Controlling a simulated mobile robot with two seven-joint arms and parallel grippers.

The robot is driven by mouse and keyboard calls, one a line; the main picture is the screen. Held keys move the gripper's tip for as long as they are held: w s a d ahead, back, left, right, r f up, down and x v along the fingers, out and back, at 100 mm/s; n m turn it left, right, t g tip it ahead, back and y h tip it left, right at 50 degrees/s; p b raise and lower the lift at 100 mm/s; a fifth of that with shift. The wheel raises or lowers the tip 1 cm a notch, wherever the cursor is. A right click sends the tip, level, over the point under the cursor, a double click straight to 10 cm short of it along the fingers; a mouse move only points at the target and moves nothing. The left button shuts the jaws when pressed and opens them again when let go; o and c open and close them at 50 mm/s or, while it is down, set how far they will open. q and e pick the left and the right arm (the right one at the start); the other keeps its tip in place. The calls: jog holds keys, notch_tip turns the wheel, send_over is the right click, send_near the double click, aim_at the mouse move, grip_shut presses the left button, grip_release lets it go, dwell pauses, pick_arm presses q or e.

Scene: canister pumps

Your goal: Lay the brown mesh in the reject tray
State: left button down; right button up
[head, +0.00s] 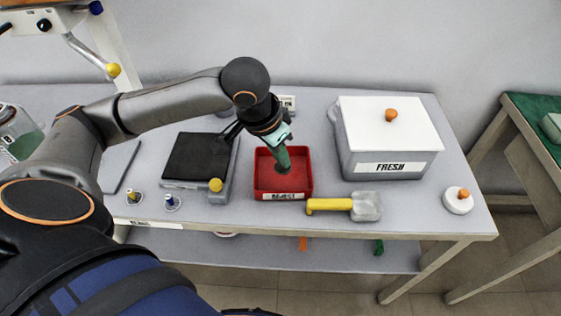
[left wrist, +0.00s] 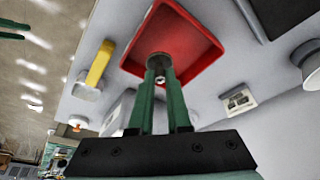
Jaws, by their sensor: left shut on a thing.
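The red tray (head: 307,174) stands on the table in the head view, with a white label on its front. My left gripper (head: 284,168) points down into it. In the left wrist view, the green fingers (left wrist: 158,78) are shut on a small, round, brownish-grey mesh (left wrist: 158,60). The mesh is over the tray floor, and the red tray (left wrist: 190,40) fills the space behind it. I cannot tell whether the mesh touches the floor. In the head view, the fingers mostly hide it. My right gripper is out of view.
A white-lidded bin marked FRESH (head: 385,165) stands right of the tray. A yellow-handled scoop (head: 345,206) lies at its front right. A black-topped scale-like device (head: 197,157) is on the left. A white round lid with an orange knob (head: 458,202) sits near the right end.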

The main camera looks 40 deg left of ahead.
pick_arm(q)
jog(key=shift+w+a+f, duration=0.2)
jog(key=shift+w+f, duration=0.1)
jog(key=shift+f, duration=0.2)
jog(key=shift+w+a+f, duration=0.15)
jog(key=shift+w+f, duration=0.15)
jog(key=shift+f, duration=0.15)
jog(key=shift+w+a+f+b, duration=0.2)
jog(key=shift+w+f+b, duration=0.1)
jog(key=shift+f, duration=0.15)
notch_tip(320, 180, down, 3)
jog(key=shift+a+r+b, duration=0.1)
jog(key=shift+r+b, duration=0.05)
jog(key=shift+b, duration=0.35)
jog(key=shift+w+f, duration=0.1)
jog(key=shift+f, duration=0.2)
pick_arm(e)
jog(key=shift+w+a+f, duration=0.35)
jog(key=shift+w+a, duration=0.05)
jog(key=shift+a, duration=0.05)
pick_arm(q)
jog(key=c, duration=0.9)
grip_release()
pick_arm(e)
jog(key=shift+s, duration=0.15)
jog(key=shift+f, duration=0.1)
